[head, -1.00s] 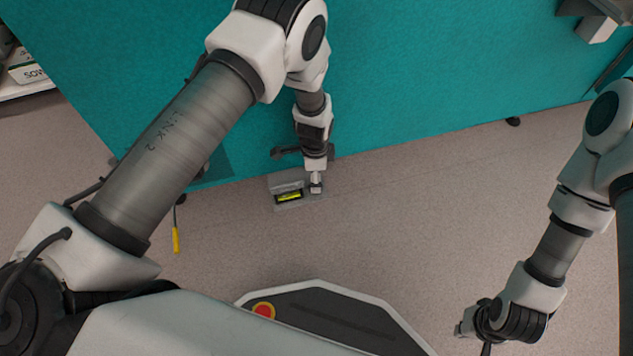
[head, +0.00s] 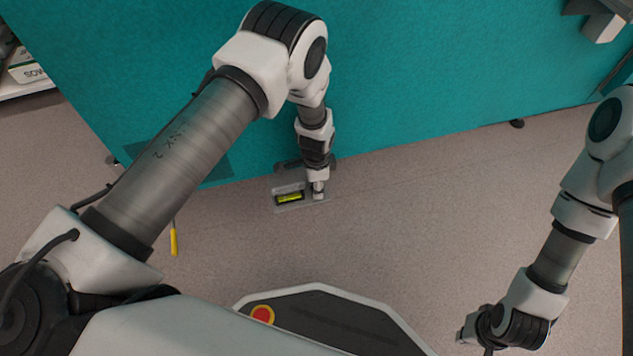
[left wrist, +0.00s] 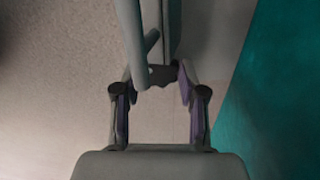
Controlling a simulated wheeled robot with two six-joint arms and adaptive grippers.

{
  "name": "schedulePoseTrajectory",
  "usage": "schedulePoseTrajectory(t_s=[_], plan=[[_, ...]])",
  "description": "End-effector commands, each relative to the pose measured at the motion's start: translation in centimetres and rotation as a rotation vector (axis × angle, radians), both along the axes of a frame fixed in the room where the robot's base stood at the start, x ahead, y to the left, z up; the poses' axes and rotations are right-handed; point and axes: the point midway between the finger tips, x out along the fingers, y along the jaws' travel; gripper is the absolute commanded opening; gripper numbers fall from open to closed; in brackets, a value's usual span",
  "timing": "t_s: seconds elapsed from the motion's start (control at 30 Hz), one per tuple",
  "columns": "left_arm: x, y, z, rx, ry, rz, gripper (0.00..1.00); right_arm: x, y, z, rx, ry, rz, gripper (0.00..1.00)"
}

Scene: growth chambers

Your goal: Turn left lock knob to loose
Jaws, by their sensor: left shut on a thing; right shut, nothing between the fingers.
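My left gripper (head: 318,188) points down at the right end of a small grey unit with a lit yellow-green display (head: 289,198), at the foot of the teal panel. In the left wrist view its two fingers (left wrist: 158,100) are closed in on a small dark piece, which I take to be the left lock knob (left wrist: 162,75). A pale bar comes down beside it. The knob's marking and angle cannot be read, and in the head view the gripper hides it. My right gripper (head: 467,330) is shut and empty at the lower right, away from the unit.
The teal panel (head: 430,80) stands right behind the unit. A yellow-tipped cable (head: 174,242) hangs left of it. My base with a red button lies in front. The floor (head: 410,210) between my two grippers is clear.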

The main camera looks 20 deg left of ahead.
Motion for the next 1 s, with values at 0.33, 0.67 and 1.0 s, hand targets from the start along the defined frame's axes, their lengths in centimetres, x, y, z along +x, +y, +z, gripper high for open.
schedulePoseTrajectory(t_s=[0.33, 0.67, 1.0], plan=[[-0.04, 0.0, 0.0, 0.0, 0.0, 0.283, 0.06, -0.08, 0.03, 1.31, 0.0, 0.002, 0.004, 0.0], [-0.04, 0.0, -0.02, 0.0, 0.0, 0.279, 0.66, -0.08, 0.03, 1.27, 0.0, 0.002, 0.004, 0.0], [0.04, 0.0, 0.61, 0.0, -0.001, 0.278, 0.66, -0.07, 0.03, 1.3, 0.0, 0.002, 0.003, 0.0]])
